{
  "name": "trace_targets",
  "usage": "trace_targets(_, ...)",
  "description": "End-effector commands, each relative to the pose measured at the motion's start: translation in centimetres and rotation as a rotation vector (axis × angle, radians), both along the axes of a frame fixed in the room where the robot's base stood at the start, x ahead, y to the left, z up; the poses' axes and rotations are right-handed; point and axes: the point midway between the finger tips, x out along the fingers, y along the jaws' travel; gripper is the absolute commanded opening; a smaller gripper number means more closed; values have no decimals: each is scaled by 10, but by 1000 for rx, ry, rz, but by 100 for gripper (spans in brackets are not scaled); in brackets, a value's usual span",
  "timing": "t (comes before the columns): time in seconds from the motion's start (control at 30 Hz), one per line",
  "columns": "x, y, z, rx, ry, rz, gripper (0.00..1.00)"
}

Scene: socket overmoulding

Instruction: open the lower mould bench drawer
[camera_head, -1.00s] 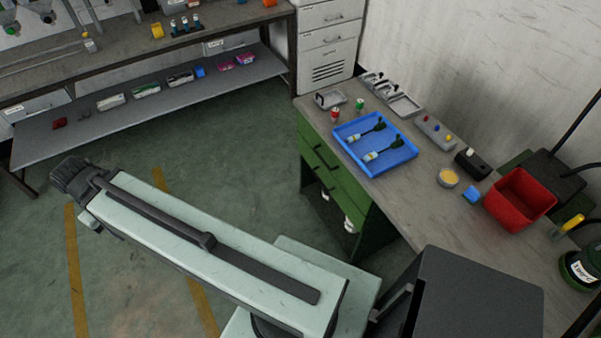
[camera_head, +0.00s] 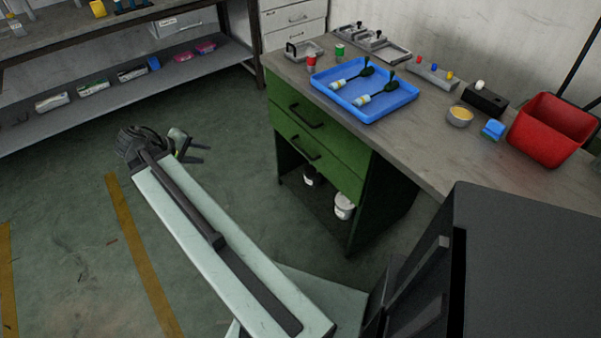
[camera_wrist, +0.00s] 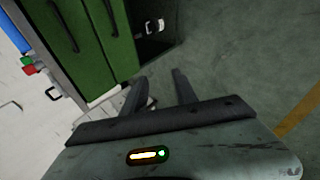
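The mould bench (camera_head: 435,165) has a grey top and two green drawers on its front, one above the other. The upper drawer (camera_head: 285,100) and the lower drawer (camera_head: 335,168) both look shut, each with a dark bar handle. The lower drawer's handle (camera_head: 304,150) is in plain sight. In the wrist view the green fronts (camera_wrist: 90,60) show at upper left, turned on their side, with two dark handles. My gripper (camera_head: 200,152) is to the left of the drawers, apart from them. Its two fingers (camera_wrist: 158,84) are spread with nothing between them.
An open shelf under the drawers holds a white tub (camera_head: 344,206) and a dark pot (camera_head: 310,176). A blue tray (camera_head: 380,112) and a red bin (camera_head: 553,130) stand on the bench. The floor (camera_head: 225,195) between my gripper and the bench is clear.

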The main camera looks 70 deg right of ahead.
Motion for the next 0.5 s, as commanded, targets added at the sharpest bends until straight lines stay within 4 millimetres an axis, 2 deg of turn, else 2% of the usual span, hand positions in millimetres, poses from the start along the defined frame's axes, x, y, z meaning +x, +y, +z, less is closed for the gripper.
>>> trace_targets(0.03, -17, -28, -47, -53, 21, -31, 34)
trace_targets(0.1, -41, -63, -69, -129, 56, -68, 34)
trace_targets(0.3, -116, -147, -123, -330, 182, -166, 34)
trace_targets(0.4, -149, -175, -139, -408, 245, -202, 34)
trace_targets(0.5, -173, -194, -147, -465, 296, -227, 34)
